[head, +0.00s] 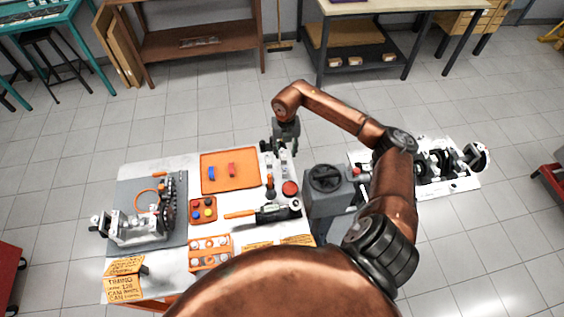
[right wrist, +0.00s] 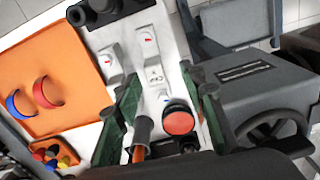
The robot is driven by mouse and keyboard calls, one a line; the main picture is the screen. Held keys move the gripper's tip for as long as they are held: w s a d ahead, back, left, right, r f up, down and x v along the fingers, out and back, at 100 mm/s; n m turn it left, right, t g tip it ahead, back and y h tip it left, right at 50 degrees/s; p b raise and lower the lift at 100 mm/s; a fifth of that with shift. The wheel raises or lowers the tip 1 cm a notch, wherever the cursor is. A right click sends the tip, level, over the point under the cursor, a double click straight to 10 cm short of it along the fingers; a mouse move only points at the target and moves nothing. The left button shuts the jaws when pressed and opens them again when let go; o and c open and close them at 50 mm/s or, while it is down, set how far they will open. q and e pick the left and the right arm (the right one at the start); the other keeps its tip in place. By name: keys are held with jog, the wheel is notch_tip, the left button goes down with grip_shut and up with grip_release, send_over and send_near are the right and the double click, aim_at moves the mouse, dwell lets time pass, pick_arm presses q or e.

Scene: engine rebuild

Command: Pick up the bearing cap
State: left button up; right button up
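Small pale grey blocks with red arrow marks, which look like bearing caps, stand on the white table's far right part. In the right wrist view, one cap (right wrist: 148,42) is near the top centre and another (right wrist: 112,64) is left of it; a further pale piece with a blue mark (right wrist: 160,94) is nearer. In the head view a cap (head: 284,157) shows just below my right gripper (head: 281,142). My right gripper (right wrist: 160,78) is open, pointing down, with its green-and-black fingers apart and nothing held between them. My left gripper is not in view.
A red-topped round item (right wrist: 179,120) and an orange-handled tool (right wrist: 143,130) lie close to the fingers. A grey press with a black handwheel (head: 326,178) stands at the right. An orange tray (head: 215,185) holds blue and red half rings.

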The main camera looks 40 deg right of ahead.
aim_at(283, 157)
jog(key=f, duration=0.4)
jog(key=shift+w+a+f, duration=0.1)
jog(key=shift+a+f, duration=0.2)
jog(key=shift+a, duration=0.05)
jog(key=shift+f, duration=0.35)
grip_shut()
